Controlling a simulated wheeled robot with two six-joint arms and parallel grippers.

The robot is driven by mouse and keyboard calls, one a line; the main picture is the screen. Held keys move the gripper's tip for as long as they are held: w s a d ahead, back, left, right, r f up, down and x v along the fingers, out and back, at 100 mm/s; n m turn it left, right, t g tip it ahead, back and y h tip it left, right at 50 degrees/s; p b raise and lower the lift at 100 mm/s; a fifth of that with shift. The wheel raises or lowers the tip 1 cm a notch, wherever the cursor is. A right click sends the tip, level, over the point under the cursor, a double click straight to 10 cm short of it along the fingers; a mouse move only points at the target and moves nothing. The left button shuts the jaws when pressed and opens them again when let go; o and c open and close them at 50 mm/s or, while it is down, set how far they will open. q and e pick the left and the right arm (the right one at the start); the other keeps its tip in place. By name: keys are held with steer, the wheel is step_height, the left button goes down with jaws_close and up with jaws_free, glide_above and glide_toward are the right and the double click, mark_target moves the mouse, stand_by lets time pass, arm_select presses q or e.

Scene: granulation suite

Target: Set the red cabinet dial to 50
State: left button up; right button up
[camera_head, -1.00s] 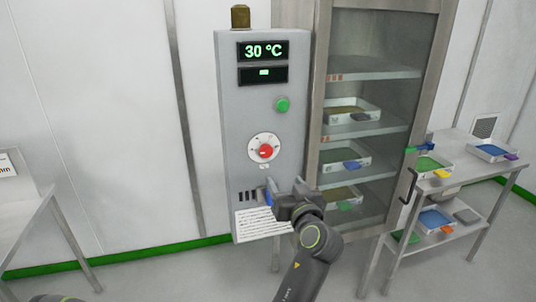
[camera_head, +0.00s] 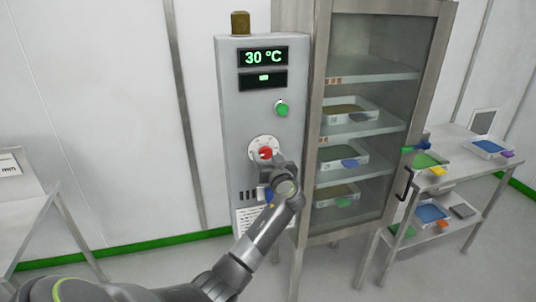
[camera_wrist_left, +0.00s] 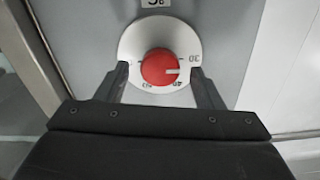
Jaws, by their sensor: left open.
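The red dial (camera_head: 265,153) sits on a round white scale plate on the grey cabinet (camera_head: 231,120). In the left wrist view the red dial (camera_wrist_left: 159,68) has a white mark pointing right, close to the 30 label; 40 and a partly legible label lie along the scale's lower edge. The cabinet's display (camera_head: 263,57) reads 30 °C. My left gripper (camera_head: 270,170) is just below the dial in the head view. In the left wrist view its open fingers (camera_wrist_left: 160,75) stand either side of the dial, with gaps between them and the red knob. My right gripper is not in view.
A green button (camera_head: 282,109) is above the dial, and a brass-coloured fitting (camera_head: 240,22) tops the cabinet. A glass-fronted cabinet (camera_head: 308,130) with trays stands close on the right. A trolley (camera_head: 452,180) with trays is farther right, a table (camera_head: 30,215) at left.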

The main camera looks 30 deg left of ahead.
arm_select(q)
steer(key=shift+w+a, duration=0.2)
steer(key=shift+a, duration=0.05)
steer(key=c, duration=1)
steer(key=shift+o, duration=0.2)
